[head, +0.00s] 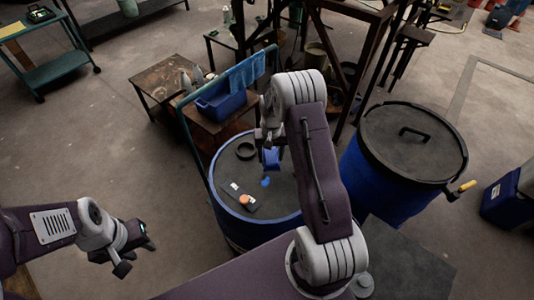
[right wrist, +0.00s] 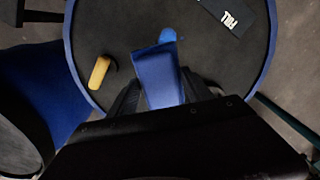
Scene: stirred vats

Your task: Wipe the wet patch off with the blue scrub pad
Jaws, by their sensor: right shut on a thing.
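The blue scrub pad (right wrist: 158,78) is between the fingers of my right gripper (right wrist: 157,92), which is shut on it. In the head view the pad (head: 271,158) hangs over the dark top of the blue vat (head: 228,222). A small bright blue wet patch (head: 265,181) lies on that top, close to the pad. In the right wrist view the patch (right wrist: 167,35) shows just beyond the pad's far end; I cannot tell whether they touch. My left gripper (head: 137,256) is open and empty, left of the vat.
A yellow object (right wrist: 99,72) is also there. A second lidded vat (head: 412,143) stands right. A cart with a blue bin (head: 220,104) stands behind.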

